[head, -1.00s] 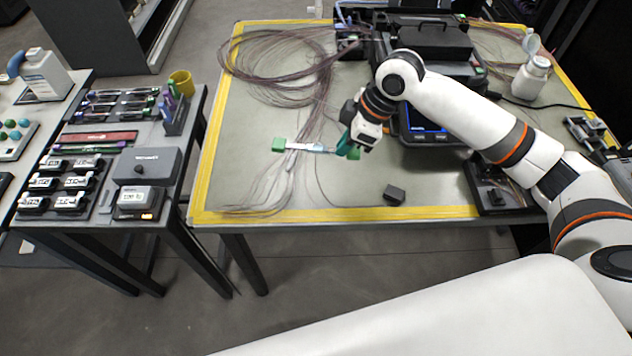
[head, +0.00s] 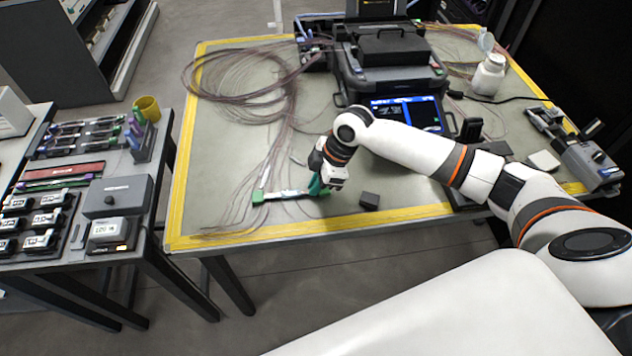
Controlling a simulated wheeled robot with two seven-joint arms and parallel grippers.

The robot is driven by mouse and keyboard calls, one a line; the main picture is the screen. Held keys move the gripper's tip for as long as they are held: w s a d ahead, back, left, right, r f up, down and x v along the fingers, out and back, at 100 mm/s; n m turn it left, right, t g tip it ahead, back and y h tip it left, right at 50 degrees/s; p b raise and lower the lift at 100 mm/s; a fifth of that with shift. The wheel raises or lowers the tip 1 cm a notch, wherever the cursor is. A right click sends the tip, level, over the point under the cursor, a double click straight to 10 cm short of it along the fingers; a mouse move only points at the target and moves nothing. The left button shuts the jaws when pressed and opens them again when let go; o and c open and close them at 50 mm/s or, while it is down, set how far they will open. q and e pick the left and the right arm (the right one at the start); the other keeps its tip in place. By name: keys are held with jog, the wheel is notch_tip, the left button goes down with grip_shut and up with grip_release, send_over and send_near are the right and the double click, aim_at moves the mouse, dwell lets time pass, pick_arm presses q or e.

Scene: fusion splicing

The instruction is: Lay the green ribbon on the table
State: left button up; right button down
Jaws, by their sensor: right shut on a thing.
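The green ribbon (head: 286,194) is a thin whitish strip with green ends. It lies roughly level across the picture, low over the front part of the work table (head: 215,160). Its left green end (head: 257,197) is free. My right gripper (head: 322,184) is shut on its right end and partly hides it. I cannot tell whether the ribbon touches the table. Thin pale and purple fibres run close to it. My left gripper is not in view.
Coiled fibres (head: 235,85) cover the back left. The mat's front left is fairly clear, and a side table (head: 150,205) stands at left.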

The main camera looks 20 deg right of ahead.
jog(key=c, duration=1.5)
grip_release()
jog(key=v, duration=1.2)
